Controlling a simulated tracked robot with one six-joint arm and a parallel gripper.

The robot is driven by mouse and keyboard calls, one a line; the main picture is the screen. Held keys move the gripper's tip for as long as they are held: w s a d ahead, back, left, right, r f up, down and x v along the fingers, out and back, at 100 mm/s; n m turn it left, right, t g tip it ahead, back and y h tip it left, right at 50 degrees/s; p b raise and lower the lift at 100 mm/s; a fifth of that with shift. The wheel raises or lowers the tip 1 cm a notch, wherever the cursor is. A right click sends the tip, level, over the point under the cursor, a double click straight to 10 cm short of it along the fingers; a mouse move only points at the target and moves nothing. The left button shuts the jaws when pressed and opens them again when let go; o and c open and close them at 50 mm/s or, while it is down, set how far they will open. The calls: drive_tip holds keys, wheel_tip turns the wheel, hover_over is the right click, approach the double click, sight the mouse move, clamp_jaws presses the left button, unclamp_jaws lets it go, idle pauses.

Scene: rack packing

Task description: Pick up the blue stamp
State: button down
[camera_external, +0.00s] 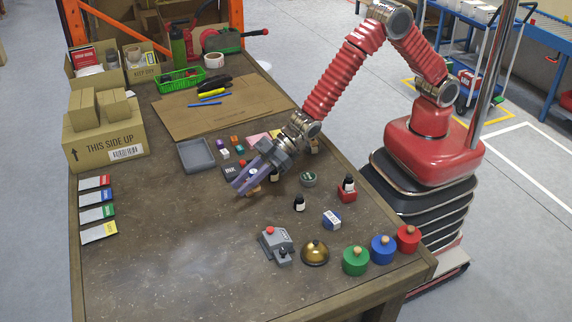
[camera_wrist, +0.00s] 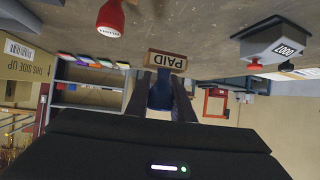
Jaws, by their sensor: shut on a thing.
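The blue stamp has a blue handle (camera_wrist: 160,92) and a wooden block marked PAID (camera_wrist: 165,60) in the wrist view. My gripper (camera_external: 243,180) is shut on the handle, with a dark finger on each side in the wrist view (camera_wrist: 172,98). In the external view, my gripper hangs over the middle of the table, left of the small bottles. Only a bit of wood (camera_external: 254,190) shows under the fingers there; most of the stamp is hidden. I cannot tell whether the stamp is clear of the tabletop.
A grey tray (camera_external: 196,157) and small coloured blocks lie behind my gripper. Small dark bottles (camera_external: 299,204), a bell (camera_external: 315,253), a grey device (camera_external: 277,242) and green, blue (camera_external: 383,250) and red round pots stand to the right and front.

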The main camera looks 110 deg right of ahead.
wheel_tip(320, 180, up, 2)
drive_tip(key=shift+r, duration=0.25)
idle(0.5)
